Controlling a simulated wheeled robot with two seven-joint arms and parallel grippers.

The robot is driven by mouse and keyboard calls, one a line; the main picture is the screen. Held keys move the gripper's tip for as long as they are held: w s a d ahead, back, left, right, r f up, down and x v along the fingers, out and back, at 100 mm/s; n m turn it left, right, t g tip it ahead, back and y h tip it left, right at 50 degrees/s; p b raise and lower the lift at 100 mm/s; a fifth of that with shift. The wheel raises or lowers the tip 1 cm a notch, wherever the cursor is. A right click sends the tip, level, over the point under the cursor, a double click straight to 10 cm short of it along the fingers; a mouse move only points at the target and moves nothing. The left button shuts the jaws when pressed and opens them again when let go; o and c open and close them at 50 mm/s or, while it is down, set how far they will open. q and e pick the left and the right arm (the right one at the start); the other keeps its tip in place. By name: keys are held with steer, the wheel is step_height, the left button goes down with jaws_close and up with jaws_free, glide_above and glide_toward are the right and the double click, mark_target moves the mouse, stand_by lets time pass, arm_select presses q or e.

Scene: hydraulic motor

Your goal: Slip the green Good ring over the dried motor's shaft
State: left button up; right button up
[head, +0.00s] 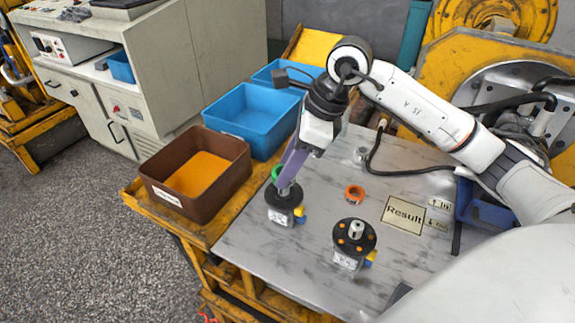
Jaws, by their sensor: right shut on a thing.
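The green ring (276,172) shows at the left side of my right gripper's purple fingers. My right gripper (285,183) points down and is shut on the green ring, just above the left motor (281,207). The fingers hide that motor's shaft and part of the ring, so I cannot tell whether the ring is around the shaft. A second motor (353,243), with a black top, orange dots and a bare silver shaft, stands upright to the right and nearer. I cannot tell by looks which motor is dried. My left gripper is not in view.
An orange ring (355,193) lies on the grey table (300,245), near a plate marked Result (403,215). A brown box (195,205) and a blue bin (250,105) stand at the left. A dark hose (400,171) lies behind. The front left tabletop is clear.

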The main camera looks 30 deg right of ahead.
steer(key=shift+f, duration=0.15)
steer(key=shift+f+b, duration=1.15)
steer(key=shift+f, duration=0.1)
steer(key=shift+f, duration=0.1)
steer(key=o, duration=1.1)
step_height(320, 180, up, 6)
steer(key=p, duration=0.4)
